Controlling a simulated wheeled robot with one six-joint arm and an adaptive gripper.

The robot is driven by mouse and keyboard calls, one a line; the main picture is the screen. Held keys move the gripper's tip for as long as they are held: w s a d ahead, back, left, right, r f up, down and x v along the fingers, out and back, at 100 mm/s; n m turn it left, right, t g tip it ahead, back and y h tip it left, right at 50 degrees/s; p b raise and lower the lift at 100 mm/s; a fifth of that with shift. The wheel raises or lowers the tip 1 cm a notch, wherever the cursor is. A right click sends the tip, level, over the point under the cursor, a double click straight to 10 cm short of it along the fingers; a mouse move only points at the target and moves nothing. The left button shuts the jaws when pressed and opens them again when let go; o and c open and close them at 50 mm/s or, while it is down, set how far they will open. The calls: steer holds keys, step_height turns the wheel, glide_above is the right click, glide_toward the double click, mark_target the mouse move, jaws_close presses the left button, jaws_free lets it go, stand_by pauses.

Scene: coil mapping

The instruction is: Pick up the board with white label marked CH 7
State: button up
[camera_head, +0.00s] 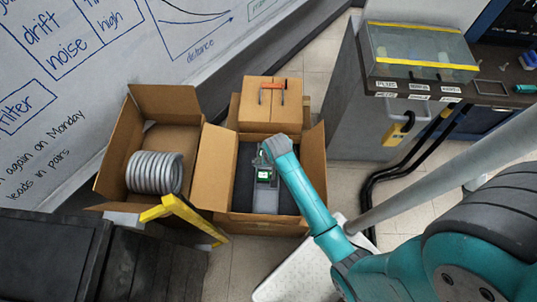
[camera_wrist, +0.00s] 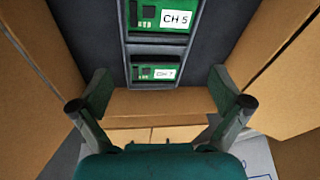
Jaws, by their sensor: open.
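In the wrist view a green board with a white label reading CH 7 (camera_wrist: 141,73) sits in a grey rack (camera_wrist: 124,50). Another green board, with a label reading CH 5 (camera_wrist: 143,14), sits above it in the picture. My gripper (camera_wrist: 161,88) is open and empty, its fingers spread to the left and right of the rack's lower end, apart from the CH 7 board. In the head view my gripper reaches into the open cardboard box (camera_head: 312,160), over the rack. A green board with a white label shows there, but its text is too small to read.
Cardboard walls rise close on both sides of my gripper. A closed box (camera_head: 270,105) stands behind. A bench with a clear case (camera_head: 420,50) is at the right.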

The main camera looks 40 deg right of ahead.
steer(key=w+d+r+m+g, duration=0.2)
steer(key=w+d+r+g, duration=0.15)
steer(key=w, duration=0.25)
steer(key=shift+t+y, duration=0.3)
steer(key=shift+t, duration=0.15)
steer(key=f, duration=0.2)
steer(key=d+f, duration=0.1)
steer(key=f, duration=0.1)
steer(key=shift+f, duration=0.25)
steer(key=shift+d+f, duration=0.15)
steer(key=shift+f, duration=1.2)
steer(key=shift+d+f, duration=0.1)
steer(key=shift+f, duration=1.25)
steer(key=c, duration=0.9)
